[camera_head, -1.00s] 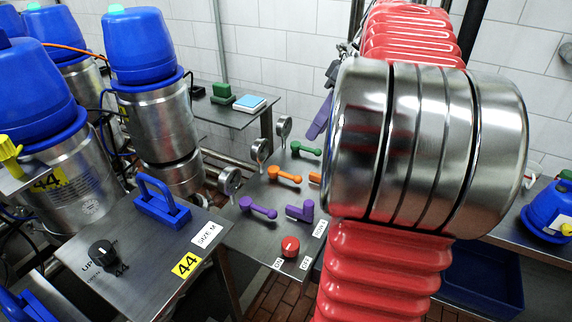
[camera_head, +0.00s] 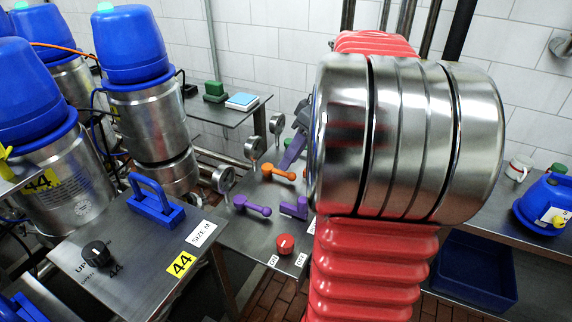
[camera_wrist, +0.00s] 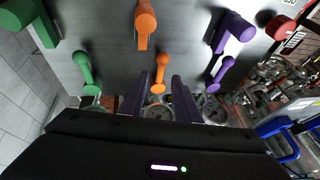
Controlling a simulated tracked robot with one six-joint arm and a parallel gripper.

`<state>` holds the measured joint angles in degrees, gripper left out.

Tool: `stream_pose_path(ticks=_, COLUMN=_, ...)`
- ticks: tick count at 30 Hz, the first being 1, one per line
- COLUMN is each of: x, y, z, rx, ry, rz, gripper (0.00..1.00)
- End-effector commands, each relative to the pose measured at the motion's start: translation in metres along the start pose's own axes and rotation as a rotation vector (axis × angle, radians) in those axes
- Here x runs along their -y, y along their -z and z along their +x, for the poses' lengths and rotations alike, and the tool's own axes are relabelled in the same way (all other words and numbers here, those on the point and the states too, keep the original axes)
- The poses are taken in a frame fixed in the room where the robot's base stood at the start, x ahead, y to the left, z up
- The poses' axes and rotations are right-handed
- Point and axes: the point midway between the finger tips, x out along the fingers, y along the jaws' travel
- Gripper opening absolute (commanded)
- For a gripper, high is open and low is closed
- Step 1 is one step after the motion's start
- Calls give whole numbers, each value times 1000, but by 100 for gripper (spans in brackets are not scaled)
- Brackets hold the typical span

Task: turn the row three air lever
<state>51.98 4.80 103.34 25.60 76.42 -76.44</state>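The metal panel (camera_head: 245,232) carries coloured levers in rows. In the head view the purple levers (camera_head: 252,206) are nearest, with an orange lever (camera_head: 278,173) behind them; my arm hides much of the green row. In the wrist view there are a green pair (camera_wrist: 85,68), an orange pair and a purple pair (camera_wrist: 220,72). My gripper (camera_wrist: 160,78) is open. Its fingers stand either side of one orange lever (camera_wrist: 160,68) in the wrist view; I cannot tell whether they touch it. The other orange lever (camera_wrist: 145,22) is farther up the picture. Row labels are unreadable.
Round gauges (camera_head: 224,180) stand along the panel's left edge. A red knob (camera_head: 285,244) sits at its front. A table with a blue handle (camera_head: 156,204) and black knob (camera_head: 97,254) stands left. A blue bin (camera_head: 470,270) is at right.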

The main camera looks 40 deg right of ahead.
Motion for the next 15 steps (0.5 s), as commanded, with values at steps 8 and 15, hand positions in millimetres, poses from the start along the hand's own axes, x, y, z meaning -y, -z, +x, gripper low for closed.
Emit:
stream_pose_path(ticks=8, x=1, y=0, z=29, rx=0, ry=2, rz=0, gripper=29)
stream_pose_path(ticks=15, x=0, y=0, z=32, rx=0, ry=1, rz=-1, gripper=29)
